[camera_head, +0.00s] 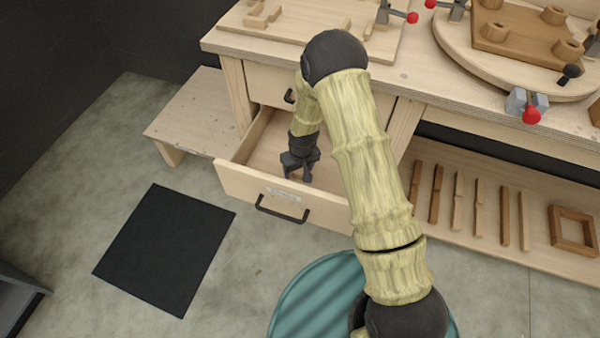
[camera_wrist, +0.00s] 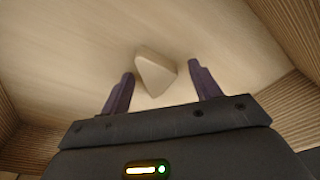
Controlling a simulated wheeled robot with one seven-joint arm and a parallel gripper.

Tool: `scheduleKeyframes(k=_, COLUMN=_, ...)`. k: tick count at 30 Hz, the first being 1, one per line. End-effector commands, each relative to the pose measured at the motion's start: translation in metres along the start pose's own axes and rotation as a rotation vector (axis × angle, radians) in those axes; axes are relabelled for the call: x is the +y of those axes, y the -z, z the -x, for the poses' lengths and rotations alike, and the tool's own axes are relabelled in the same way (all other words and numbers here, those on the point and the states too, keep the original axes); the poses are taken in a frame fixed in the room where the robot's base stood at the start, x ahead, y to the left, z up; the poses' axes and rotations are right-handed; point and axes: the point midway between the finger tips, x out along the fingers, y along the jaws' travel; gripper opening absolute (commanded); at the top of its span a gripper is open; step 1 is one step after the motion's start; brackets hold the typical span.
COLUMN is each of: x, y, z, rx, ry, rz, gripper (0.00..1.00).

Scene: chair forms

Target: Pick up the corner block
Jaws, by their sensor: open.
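The corner block (camera_wrist: 157,72) is a small pale wooden wedge with a triangular face. In the wrist view it lies on the drawer's floor, just beyond and between my fingertips. My gripper (camera_wrist: 160,80) is open, one dark finger to each side of the block, and does not hold it. In the head view my gripper (camera_head: 299,172) reaches down into the open lower drawer (camera_head: 236,186). The block cannot be made out in the head view, where my arm and gripper cover part of the drawer.
Drawer walls (camera_wrist: 290,100) stand close on both sides of my gripper. The workbench top (camera_head: 405,82) overhangs behind the drawer. A low wooden step (camera_head: 190,112) stands left of it. A lower shelf (camera_head: 480,235) at right holds several wooden pieces. A black mat (camera_head: 165,248) lies on clear floor.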

Motion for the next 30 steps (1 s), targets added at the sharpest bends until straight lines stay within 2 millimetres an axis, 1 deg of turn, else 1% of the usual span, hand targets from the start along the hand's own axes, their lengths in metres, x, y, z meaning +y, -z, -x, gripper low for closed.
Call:
scheduleKeyframes(k=2, x=0.0000, y=-0.0001, z=-0.0028, rx=0.000, ry=0.000, rz=0.000, gripper=0.63)
scheduleKeyframes(k=16, x=0.0000, y=0.0001, z=-0.0019, rx=0.000, ry=0.000, rz=0.000, gripper=0.63)
scheduleKeyframes(k=17, x=0.0000, y=0.0001, z=-0.0019, rx=0.000, ry=0.000, rz=0.000, gripper=0.59)
scheduleKeyframes(k=21, x=0.0000, y=0.0001, z=-0.0018, rx=0.000, ry=0.000, rz=0.000, gripper=0.31)
scheduleKeyframes(k=24, x=0.0000, y=0.0001, z=-0.0018, rx=0.000, ry=0.000, rz=0.000, gripper=0.15)
scheduleKeyframes(k=30, x=0.0000, y=0.0002, z=-0.0017, rx=0.001, ry=0.000, rz=0.000, gripper=0.15)
